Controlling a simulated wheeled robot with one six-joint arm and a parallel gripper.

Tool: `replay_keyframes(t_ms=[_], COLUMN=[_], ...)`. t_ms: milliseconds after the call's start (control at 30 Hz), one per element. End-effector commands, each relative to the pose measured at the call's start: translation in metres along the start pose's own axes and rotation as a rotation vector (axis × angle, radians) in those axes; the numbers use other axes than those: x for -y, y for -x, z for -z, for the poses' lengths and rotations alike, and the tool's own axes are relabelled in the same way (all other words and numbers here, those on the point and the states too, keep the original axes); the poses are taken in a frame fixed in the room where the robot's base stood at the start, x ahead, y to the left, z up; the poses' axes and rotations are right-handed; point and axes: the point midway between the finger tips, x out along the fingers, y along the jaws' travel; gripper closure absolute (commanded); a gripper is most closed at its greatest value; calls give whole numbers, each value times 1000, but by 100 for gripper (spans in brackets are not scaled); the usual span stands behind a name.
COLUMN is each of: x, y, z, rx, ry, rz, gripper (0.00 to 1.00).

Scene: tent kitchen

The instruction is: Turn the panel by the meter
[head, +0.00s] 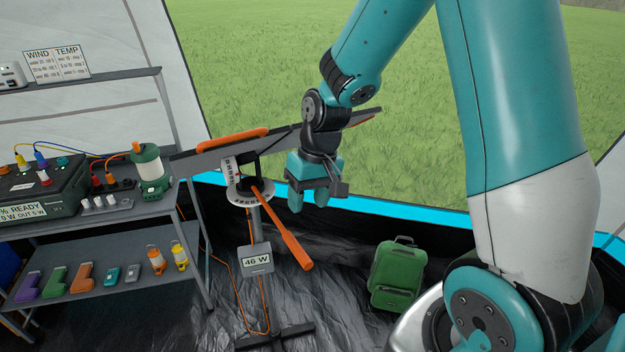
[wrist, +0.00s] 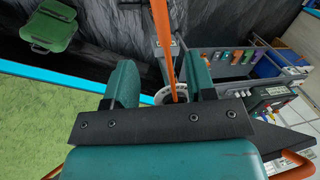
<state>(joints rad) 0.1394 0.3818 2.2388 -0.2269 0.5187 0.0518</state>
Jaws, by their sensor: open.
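The dark panel (head: 205,151) is seen nearly edge-on on a stand, with an orange grip (head: 232,139) along its near side. A round marked dial (head: 238,196) sits beneath it. A long orange lever (head: 287,239) slopes down to the right from the stand. The meter (head: 257,262) on the post reads 46 W. My gripper (head: 309,202) is open and empty, pointing down, above and to the right of the lever. In the wrist view the lever (wrist: 163,45) appears between the fingers of my gripper (wrist: 163,85), but beyond them.
A grey shelf unit (head: 130,275) stands at the left with a power box (head: 45,188), a green lantern (head: 149,170) and several small items. A green backpack (head: 397,275) sits on the dark floor at the right. An orange cable (head: 237,295) hangs by the stand.

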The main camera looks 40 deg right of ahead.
Motion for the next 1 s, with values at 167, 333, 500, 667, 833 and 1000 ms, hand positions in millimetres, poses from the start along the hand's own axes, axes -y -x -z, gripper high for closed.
replay_keyframes(t_ms=[167,333,500,667,833,1000], x=[0,0,0,0,0,13], y=[33,48,50,50,50,55], z=[1,0,0,0,0,-7], rx=[-5,-2,0,0,0,-6], ry=[-1,-1,-1,-1,-1,39], rz=[0,0,0,0,0,8], gripper=[50,50,50,50,50,50])
